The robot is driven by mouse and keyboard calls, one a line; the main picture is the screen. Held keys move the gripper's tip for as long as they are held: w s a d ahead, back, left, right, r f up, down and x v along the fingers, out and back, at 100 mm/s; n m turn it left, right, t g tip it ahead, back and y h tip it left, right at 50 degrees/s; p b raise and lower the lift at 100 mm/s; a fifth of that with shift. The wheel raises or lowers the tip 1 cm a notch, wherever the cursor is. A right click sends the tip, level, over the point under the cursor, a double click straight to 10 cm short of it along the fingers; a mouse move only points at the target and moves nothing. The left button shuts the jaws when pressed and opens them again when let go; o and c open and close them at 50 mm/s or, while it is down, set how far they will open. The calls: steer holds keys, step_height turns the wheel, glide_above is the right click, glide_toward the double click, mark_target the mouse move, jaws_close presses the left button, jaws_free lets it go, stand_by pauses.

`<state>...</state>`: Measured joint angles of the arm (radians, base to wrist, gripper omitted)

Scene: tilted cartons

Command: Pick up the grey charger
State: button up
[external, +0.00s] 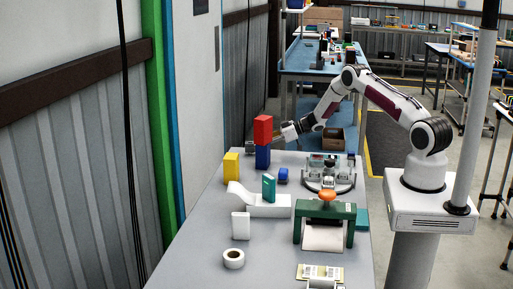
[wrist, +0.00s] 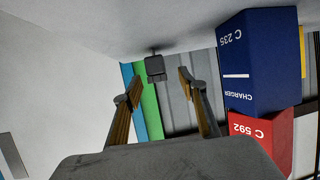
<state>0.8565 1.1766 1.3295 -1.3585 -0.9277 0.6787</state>
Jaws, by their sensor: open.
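The grey charger (wrist: 155,68) is a small dark grey block with a thin stub, against the pale table surface in the wrist view, which looks upside down. It lies beyond the fingertips, in line with the gap between them. My gripper (wrist: 160,84) is open and empty, its two fingers spread apart. I cannot make out the charger clearly there.
A blue box (wrist: 255,65) marked "CHARGER" stands close beside my right finger in the wrist view, with a red box (wrist: 262,140) stacked on it. A yellow block (external: 231,166), white curved piece (external: 262,207), tape roll (external: 233,258) and green-framed device (external: 325,212) stand on the table (external: 200,262).

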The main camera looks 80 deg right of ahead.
mark_target(250, 145)
steer(key=shift+w, duration=0.1)
steer(key=shift+d+x, duration=0.15)
steer(key=shift+x, duration=1.1)
steer(key=shift+d+x, duration=0.1)
steer(key=shift+x, duration=1.15)
jaws_close()
